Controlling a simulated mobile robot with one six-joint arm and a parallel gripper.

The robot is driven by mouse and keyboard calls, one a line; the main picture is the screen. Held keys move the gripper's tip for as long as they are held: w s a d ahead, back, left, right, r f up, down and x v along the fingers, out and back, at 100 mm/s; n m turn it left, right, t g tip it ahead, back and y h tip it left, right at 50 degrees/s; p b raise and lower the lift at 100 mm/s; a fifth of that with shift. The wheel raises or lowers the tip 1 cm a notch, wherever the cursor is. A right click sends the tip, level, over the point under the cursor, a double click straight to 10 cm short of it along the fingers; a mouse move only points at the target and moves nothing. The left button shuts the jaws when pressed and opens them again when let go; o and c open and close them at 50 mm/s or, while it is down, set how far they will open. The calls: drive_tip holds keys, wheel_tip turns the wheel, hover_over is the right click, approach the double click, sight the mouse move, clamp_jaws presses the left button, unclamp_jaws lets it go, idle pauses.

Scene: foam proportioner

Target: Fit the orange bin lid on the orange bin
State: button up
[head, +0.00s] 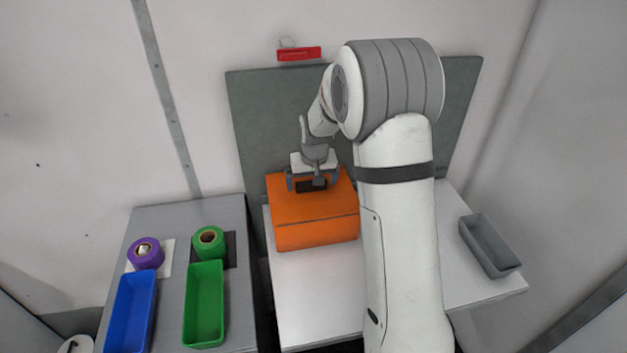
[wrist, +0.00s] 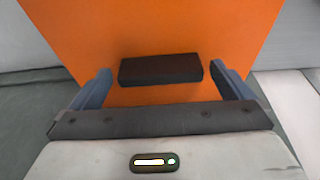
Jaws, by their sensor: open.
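The orange bin (head: 318,235) stands on the white table with the orange bin lid (head: 340,205) on top of it. A thin dark seam runs between lid and bin on the front side. The lid fills much of the wrist view (wrist: 160,30), with its dark handle block (wrist: 160,70) in the middle. My gripper (head: 313,185) is over the lid, pointing down. In the wrist view its two fingers (wrist: 160,80) stand apart on either side of the handle, with gaps at both ends. My arm hides the right part of the bin.
A grey tray (head: 489,246) stands at the right of the white table (head: 310,305). On the grey table (head: 190,215) at the left are a blue tray (head: 130,312), a green tray (head: 204,305), a purple roll (head: 146,253) and a green roll (head: 209,243). A grey-green panel (head: 270,120) stands behind the bin.

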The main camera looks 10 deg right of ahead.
drive_tip(key=shift+r+p, duration=0.3)
drive_tip(key=b+v, duration=0.1)
drive_tip(key=v, duration=1.1)
drive_tip(key=s+r, duration=0.1)
drive_tip(key=s, duration=2.8)
drive_tip(key=shift+s+d+r, duration=0.3)
drive_tip(key=shift+s+d, duration=0.05)
drive_tip(key=shift+s, duration=0.05)
